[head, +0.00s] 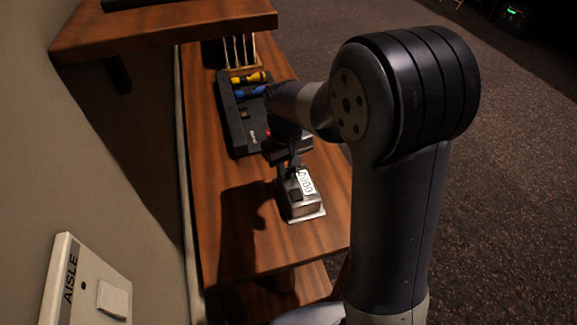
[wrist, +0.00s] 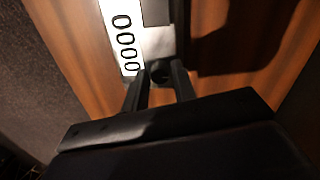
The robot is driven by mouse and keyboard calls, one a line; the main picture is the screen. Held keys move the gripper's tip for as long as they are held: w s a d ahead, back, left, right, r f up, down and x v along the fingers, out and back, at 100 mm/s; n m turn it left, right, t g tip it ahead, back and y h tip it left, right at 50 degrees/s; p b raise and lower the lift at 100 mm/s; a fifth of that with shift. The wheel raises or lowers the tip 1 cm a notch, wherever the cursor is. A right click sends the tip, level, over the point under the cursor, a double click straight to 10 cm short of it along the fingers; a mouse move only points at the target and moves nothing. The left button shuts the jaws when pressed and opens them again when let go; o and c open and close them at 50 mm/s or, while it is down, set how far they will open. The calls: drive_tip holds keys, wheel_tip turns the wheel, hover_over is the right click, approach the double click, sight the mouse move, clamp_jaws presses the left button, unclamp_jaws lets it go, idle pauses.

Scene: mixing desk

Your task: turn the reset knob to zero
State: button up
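A small metal counter box (head: 303,209) stands on the wooden desk. Its white strip (head: 306,182) bears several black digits. In the wrist view the strip (wrist: 124,38) shows digits that look like zeros. The dark round reset knob (wrist: 160,71) is at the end of the box nearest my gripper. My gripper (wrist: 160,77) has its two fingers apart, one on each side of the knob. I cannot tell whether they press on it. In the head view my gripper (head: 292,165) is at the far end of the box, and my arm partly hides it.
A black tray (head: 237,128) with a yellow and a blue tool lies behind my gripper. A rack (head: 240,52) stands farther back. A wooden shelf (head: 160,28) juts out at upper left. The desk (head: 225,235) is clear left of the box.

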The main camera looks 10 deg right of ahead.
clamp_jaws()
drive_tip(key=shift+m, duration=0.3)
drive_tip(key=m, duration=0.4)
drive_tip(key=m+p, duration=0.1)
drive_tip(key=m, duration=0.4)
drive_tip(key=shift+w+m, duration=0.1)
drive_tip(key=shift+m, duration=0.3)
drive_tip(key=m, duration=0.6)
drive_tip(key=shift+g, duration=0.3)
drive_tip(key=m, duration=0.6)
drive_tip(key=shift+p, duration=0.3)
